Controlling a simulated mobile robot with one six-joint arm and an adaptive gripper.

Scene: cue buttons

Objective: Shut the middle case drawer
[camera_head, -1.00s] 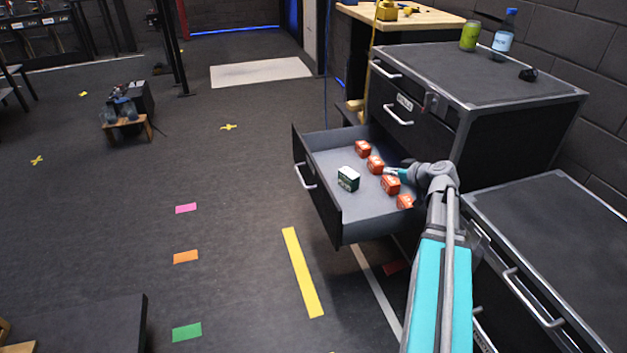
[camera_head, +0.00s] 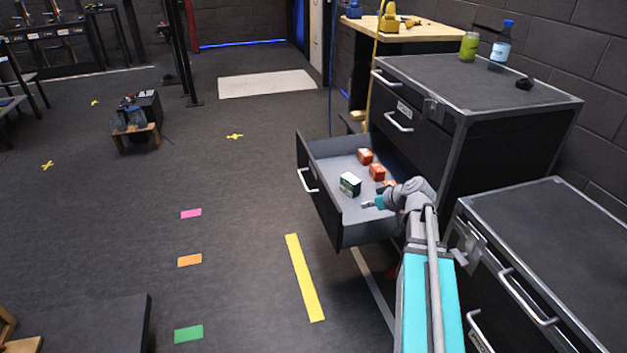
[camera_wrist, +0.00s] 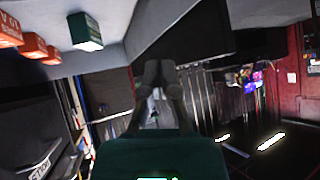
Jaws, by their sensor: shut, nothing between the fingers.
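The open drawer (camera_head: 318,149) sticks out to the left from the tall dark case (camera_head: 472,153), below two shut drawer fronts. Its front panel carries a silver handle (camera_head: 307,180). Inside lie a green-and-white box (camera_head: 350,184) and red boxes (camera_head: 376,172), some partly hidden behind my arm. My gripper (camera_head: 368,204) is shut and empty. In the head view it overlaps the drawer's near right part; I cannot tell if it touches. In the wrist view my gripper (camera_wrist: 158,72) points away from the boxes, with the green box (camera_wrist: 86,32) at upper left.
A green can (camera_head: 468,46), a bottle (camera_head: 501,47) and a small dark item (camera_head: 525,83) stand on the case top. A lower case (camera_head: 560,235) sits close at right. The floor left of the drawer is free, with coloured tape marks.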

